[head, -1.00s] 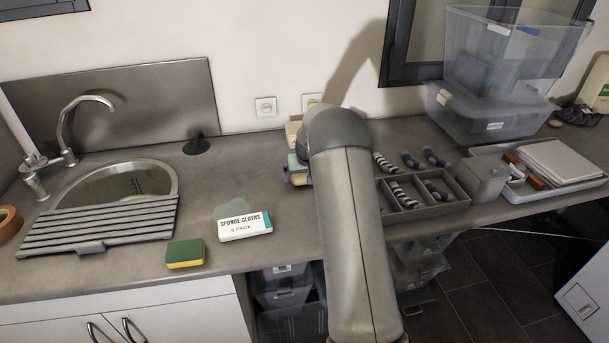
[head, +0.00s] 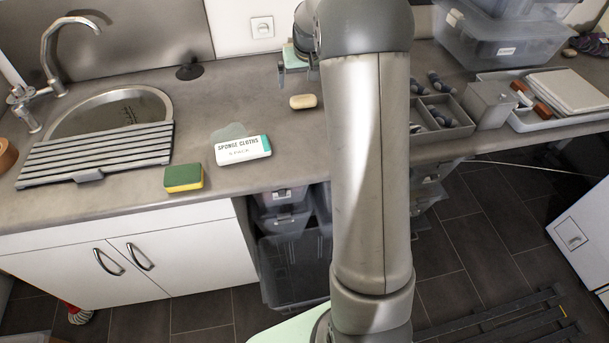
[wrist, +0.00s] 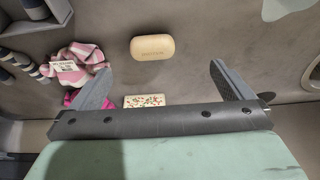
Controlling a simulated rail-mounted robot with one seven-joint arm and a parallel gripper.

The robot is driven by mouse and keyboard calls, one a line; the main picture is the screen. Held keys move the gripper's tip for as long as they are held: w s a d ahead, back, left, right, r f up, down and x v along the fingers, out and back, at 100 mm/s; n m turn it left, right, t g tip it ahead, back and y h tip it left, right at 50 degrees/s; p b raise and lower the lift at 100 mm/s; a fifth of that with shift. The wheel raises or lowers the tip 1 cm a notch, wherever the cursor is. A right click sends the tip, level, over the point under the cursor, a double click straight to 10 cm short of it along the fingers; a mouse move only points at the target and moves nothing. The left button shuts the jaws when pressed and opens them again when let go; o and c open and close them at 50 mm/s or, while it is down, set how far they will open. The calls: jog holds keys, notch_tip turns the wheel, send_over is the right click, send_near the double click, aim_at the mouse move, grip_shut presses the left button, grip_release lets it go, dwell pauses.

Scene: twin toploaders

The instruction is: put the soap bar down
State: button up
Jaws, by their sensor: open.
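The soap bar (head: 303,101) is a cream, rounded oblong lying flat on the grey counter, right of the sponge cloths pack. It also shows in the wrist view (wrist: 152,47), with faint lettering on top. My gripper (wrist: 160,72) is open and empty, its two dark fingers spread wide. The soap bar appears between the fingers' lines but beyond their tips, clear of both. In the head view my arm hides most of the gripper, which is just behind the soap bar.
The sponge cloths pack (head: 243,150) and a green-yellow sponge (head: 184,178) lie near the counter's front edge. A sink with a slatted rack (head: 95,155) is at left. A divided tray (head: 445,115) is right of my arm. A pink-striped cloth (wrist: 78,65) shows in the wrist view.

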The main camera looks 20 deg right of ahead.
jog(key=s+a+r+g, duration=0.1)
jog(key=s+a+r, duration=0.2)
jog(key=s+a, duration=0.6)
jog(key=s+a+f+n+g, duration=0.1)
jog(key=s+a, duration=0.3)
jog(key=s, duration=1)
jog(key=s+a+f+n+g, duration=0.1)
jog(key=s+a, duration=0.3)
jog(key=s, duration=1.1)
jog(key=shift+a+f+y, duration=0.15)
jog(key=shift+f+y, duration=0.25)
jog(key=shift+f, duration=0.15)
